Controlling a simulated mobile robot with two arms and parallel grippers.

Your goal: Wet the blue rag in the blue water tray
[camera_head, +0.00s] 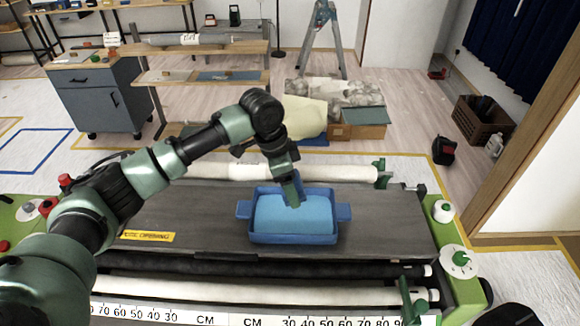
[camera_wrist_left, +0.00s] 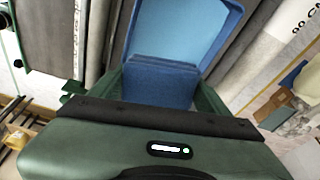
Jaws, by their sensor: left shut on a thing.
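The blue water tray (camera_head: 337,211) stands on the grey table of the pasting machine, with light blue water inside and a handle at each side. My left gripper (camera_head: 295,192) points down over the tray's far part. In the left wrist view, the folded dark blue rag (camera_wrist_left: 158,82) is shut between its green fingers, with the tray's light blue water (camera_wrist_left: 180,30) beyond it. The rag is hardly visible in the head view, hidden by the gripper. I cannot tell whether it touches the water. My right gripper is not in view.
The grey tabletop (camera_head: 385,225) is clear right of the tray. A white roll (camera_head: 335,172) lies along its far edge, and a black roll (camera_head: 300,264) and a measuring scale (camera_head: 240,319) along its near edge. A green side panel with knobs (camera_head: 458,262) bounds the right end.

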